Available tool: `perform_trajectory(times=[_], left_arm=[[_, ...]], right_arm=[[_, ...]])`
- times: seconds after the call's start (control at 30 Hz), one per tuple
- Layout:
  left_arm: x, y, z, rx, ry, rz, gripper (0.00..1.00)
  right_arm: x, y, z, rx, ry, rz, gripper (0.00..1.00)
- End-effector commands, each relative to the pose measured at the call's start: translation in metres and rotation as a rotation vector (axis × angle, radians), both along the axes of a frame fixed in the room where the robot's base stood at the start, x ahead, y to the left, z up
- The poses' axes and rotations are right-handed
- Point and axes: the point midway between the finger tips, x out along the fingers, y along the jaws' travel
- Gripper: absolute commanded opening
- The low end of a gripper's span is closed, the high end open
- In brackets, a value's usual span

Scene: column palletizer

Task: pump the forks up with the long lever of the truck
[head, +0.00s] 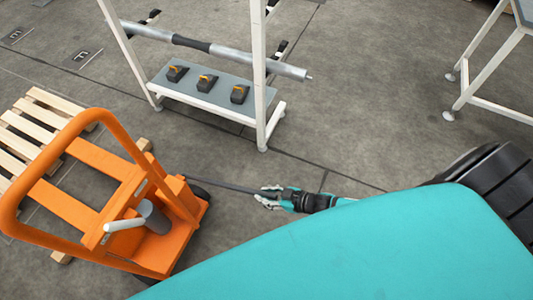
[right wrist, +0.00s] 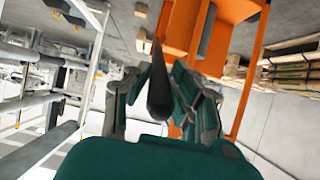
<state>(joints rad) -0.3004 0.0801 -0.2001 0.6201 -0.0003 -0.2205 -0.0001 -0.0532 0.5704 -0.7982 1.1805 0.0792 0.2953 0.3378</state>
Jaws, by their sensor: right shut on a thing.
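The orange truck (head: 165,235) stands at the left of the head view, with its loop handle and a grey cylinder at its base. Its long dark lever (head: 225,186) sticks out to the right from the truck, low over the floor. My right gripper (head: 268,198) is at the outer end of the lever and shut on it. In the right wrist view the lever (right wrist: 159,85) runs between the two fingers of the gripper (right wrist: 160,100) toward the orange truck (right wrist: 215,35). My left gripper is in neither view.
A wooden pallet (head: 40,125) lies at the left, by the truck. A white rack (head: 262,90) with a grey shaft (head: 235,55) and several black blocks on its shelf stands behind. A white-legged table (head: 490,60) is at the upper right. The floor between is clear.

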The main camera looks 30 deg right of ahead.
Motion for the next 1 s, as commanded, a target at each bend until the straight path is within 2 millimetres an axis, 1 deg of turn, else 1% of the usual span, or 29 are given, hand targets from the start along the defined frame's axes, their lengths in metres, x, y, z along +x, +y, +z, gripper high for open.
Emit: perform_trajectory(times=[0.07, 0.17, 0.27, 0.3, 0.5, 0.6, 0.67, 0.77, 1.0], left_arm=[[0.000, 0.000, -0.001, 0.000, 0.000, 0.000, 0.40], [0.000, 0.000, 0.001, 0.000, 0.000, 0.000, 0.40], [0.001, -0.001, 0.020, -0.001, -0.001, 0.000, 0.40], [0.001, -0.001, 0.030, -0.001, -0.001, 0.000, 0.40], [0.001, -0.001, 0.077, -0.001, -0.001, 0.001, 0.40], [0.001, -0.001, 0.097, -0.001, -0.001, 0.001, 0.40], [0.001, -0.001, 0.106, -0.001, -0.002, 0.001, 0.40], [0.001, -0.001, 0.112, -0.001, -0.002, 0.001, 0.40], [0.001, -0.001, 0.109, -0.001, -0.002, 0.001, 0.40]], right_arm=[[-0.001, 0.000, -0.003, 0.000, 0.002, 0.000, 0.00], [-0.001, 0.001, 0.000, -0.003, 0.004, 0.001, 0.00], [0.004, 0.004, 0.015, -0.016, 0.022, 0.002, 0.00], [0.007, 0.006, 0.024, -0.026, 0.033, 0.001, 0.00], [0.024, 0.020, 0.061, -0.084, 0.105, 0.003, 0.00], [0.032, 0.026, 0.077, -0.114, 0.142, 0.004, 0.00], [0.036, 0.029, 0.083, -0.127, 0.162, 0.003, 0.00], [0.039, 0.032, 0.086, -0.145, 0.184, 0.003, 0.00], [0.039, 0.032, 0.082, -0.149, 0.193, 0.000, 0.00]])
